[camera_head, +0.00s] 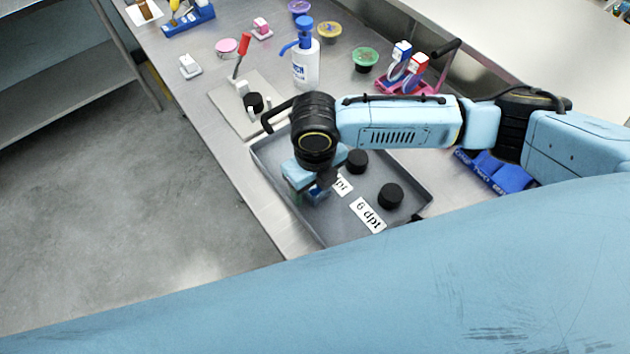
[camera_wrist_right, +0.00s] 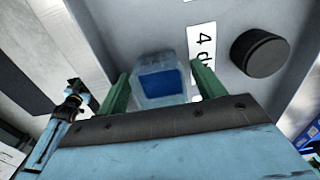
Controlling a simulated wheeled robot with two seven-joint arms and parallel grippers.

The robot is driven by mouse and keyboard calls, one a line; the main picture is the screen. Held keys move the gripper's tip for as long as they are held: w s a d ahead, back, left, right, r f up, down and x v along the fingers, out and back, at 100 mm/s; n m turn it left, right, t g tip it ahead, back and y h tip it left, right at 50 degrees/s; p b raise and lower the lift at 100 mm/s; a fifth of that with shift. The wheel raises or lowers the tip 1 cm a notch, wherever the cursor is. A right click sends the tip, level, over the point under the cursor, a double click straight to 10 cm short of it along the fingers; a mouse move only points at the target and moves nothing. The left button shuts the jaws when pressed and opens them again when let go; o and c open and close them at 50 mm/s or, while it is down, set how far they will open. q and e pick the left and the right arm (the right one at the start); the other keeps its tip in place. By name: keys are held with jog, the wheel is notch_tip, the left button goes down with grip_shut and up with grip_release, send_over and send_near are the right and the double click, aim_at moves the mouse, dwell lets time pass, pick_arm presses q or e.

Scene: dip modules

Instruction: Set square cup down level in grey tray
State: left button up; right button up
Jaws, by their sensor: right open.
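The square cup (camera_wrist_right: 160,80) is a translucent pale container with blue inside. In the right wrist view it stands between the two green fingers of my right gripper (camera_wrist_right: 158,92), which are spread apart with the cup between them. In the head view my right gripper (camera_head: 316,192) is over the left part of the grey tray (camera_head: 300,222), and only a little blue of the cup shows beneath it. The cup looks low at the tray floor, but I cannot tell if its base touches. My left gripper is not in view.
Black round knobs (camera_head: 390,196) and (camera_head: 357,161) stand in the tray beside white labels (camera_head: 368,214). A pump bottle (camera_head: 305,62) and a small stand with a red-handled tool (camera_head: 241,58) are behind it. A blue rack (camera_head: 497,172) lies to the right.

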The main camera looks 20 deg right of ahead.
aim_at(315, 193)
notch_tip(315, 193, up, 12)
jog(key=shift+r, duration=0.2)
jog(key=shift+f, duration=0.1)
dwell(0.4)
